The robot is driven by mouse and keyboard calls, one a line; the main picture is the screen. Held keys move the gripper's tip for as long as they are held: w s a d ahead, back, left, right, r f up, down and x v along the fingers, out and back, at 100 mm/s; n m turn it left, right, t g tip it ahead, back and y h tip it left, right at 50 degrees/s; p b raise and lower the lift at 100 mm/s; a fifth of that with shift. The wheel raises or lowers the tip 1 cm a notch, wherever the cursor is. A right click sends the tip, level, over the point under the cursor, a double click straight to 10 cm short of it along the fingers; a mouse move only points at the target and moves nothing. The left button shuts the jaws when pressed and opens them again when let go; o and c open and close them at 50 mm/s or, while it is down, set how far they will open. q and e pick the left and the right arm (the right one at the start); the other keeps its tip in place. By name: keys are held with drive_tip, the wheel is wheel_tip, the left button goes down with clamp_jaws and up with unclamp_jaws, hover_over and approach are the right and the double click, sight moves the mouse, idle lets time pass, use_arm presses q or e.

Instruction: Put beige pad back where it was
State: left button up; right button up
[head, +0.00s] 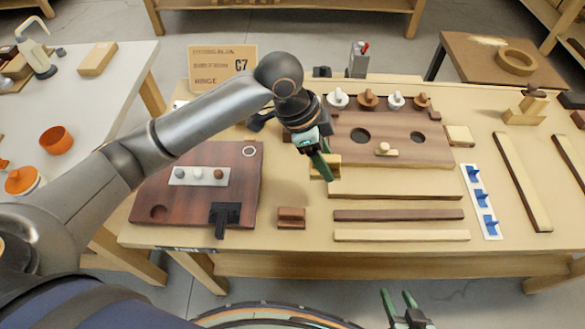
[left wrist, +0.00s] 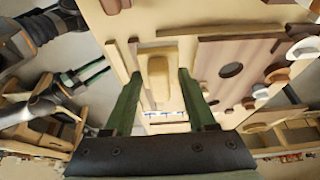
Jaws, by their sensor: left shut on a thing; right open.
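The beige pad (head: 333,161) is a small yellowish block with a narrower raised part, seen between the fingers in the left wrist view (left wrist: 160,72). My left gripper (head: 321,163) is shut on it, with the green fingertips at its two sides. In the head view the pad is over the bench, by the left edge of the brown board with holes (head: 400,155); a finger partly hides it. I cannot tell whether it touches the bench. My right gripper (head: 401,298) is open and empty in front of the bench's front edge.
A dark red board (head: 190,205) with a white strip lies to the left. A small brown block (head: 291,217) and several long strips (head: 398,215) lie in front. A beige block (head: 459,135) and a white strip with blue hooks (head: 481,201) are right. Knobs line the back.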

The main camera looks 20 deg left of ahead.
use_arm(q)
drive_tip(key=w+a+f, duration=0.1)
drive_tip(key=a+f, duration=0.1)
drive_tip(key=w+a+f, duration=0.1)
drive_tip(key=a+f, duration=0.1)
drive_tip(key=w+a+f, duration=0.1)
drive_tip(key=a+f, duration=0.1)
drive_tip(key=a, duration=0.1)
drive_tip(key=shift+w+f+b, duration=0.15)
drive_tip(key=shift+f+b, duration=0.15)
drive_tip(key=shift+f, duration=0.1)
drive_tip(key=shift+w+a+f, duration=0.1)
drive_tip(key=shift+a+f, duration=0.1)
drive_tip(key=shift+f, duration=0.75)
drive_tip(key=shift+a+f, duration=0.15)
drive_tip(key=shift+f, duration=0.75)
drive_tip(key=shift+f, duration=0.2)
drive_tip(key=o, duration=1.2)
drive_tip(key=p+v, duration=0.1)
drive_tip(key=v, duration=1.1)
drive_tip(key=shift+r, duration=0.2)
